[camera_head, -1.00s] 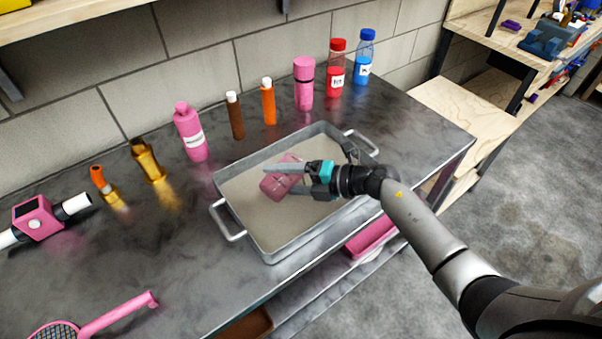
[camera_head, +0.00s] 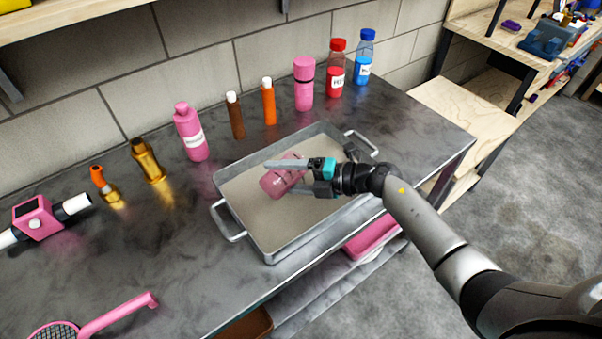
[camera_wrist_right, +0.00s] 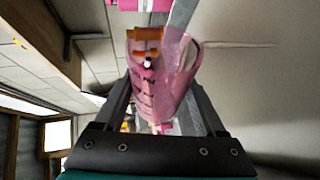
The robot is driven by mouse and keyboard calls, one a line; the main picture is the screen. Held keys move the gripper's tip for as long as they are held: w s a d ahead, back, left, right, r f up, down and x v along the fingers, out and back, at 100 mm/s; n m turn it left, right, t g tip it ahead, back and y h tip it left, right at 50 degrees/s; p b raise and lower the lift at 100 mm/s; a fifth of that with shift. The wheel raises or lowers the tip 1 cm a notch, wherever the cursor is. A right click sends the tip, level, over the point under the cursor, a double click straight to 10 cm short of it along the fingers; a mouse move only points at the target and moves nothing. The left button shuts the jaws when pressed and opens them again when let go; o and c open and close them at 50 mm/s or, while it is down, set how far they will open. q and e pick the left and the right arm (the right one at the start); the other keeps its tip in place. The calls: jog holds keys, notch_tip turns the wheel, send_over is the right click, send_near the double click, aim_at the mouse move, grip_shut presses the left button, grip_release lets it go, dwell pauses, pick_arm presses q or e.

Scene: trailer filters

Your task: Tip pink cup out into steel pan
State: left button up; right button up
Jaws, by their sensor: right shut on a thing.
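The steel pan (camera_head: 240,215) is a rectangular tray with two loop handles, standing on the dark workbench. The pink cup (camera_head: 275,184) is held over the inside of the pan, tilted well over towards the left. My right gripper (camera_head: 287,178) is shut on the cup, with a finger on either side of it. In the right wrist view the translucent pink cup (camera_wrist_right: 160,85) sits between my two fingers, with small dark markings and orange-brown shapes at it; I cannot tell whether these are inside. The pan floor shows plain grey-beige. My left gripper is not in view.
Behind the pan stand a pink bottle (camera_head: 190,132), brown (camera_head: 235,117) and orange (camera_head: 268,103) tubes, a pink jar (camera_head: 304,84), and red (camera_head: 336,70) and blue-capped (camera_head: 364,60) bottles. Brass fittings (camera_head: 148,162) are left. The bench front-left is mostly clear beside a pink racket (camera_head: 115,314).

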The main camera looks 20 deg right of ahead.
aim_at(292, 157)
jog(key=shift+w+d+r+m+y+b, duration=0.25)
jog(key=shift+r+m+y, duration=0.15)
jog(key=shift+m, duration=0.3)
jog(key=shift+w+d+r+m+y+b, duration=0.1)
jog(key=shift+d+r+m+y, duration=0.25)
jog(key=shift+m, duration=0.35)
dwell(1.6)
jog(key=shift+w+d+r+m+t+y+b, duration=0.1)
jog(key=shift+w+d+r+m+y+b, duration=0.25)
jog(key=shift+m, duration=0.4)
jog(key=shift+w+d+r+m+t+y+b, duration=0.1)
jog(key=shift+d+r+m+y+b, duration=0.1)
jog(key=shift+m+y+b, duration=0.4)
jog(key=shift+w+d+r+m+t+y+b, duration=0.1)
jog(key=shift+w+d+r+m+y+b, duration=0.15)
jog(key=shift+m, duration=0.6)
dwell(2.7)
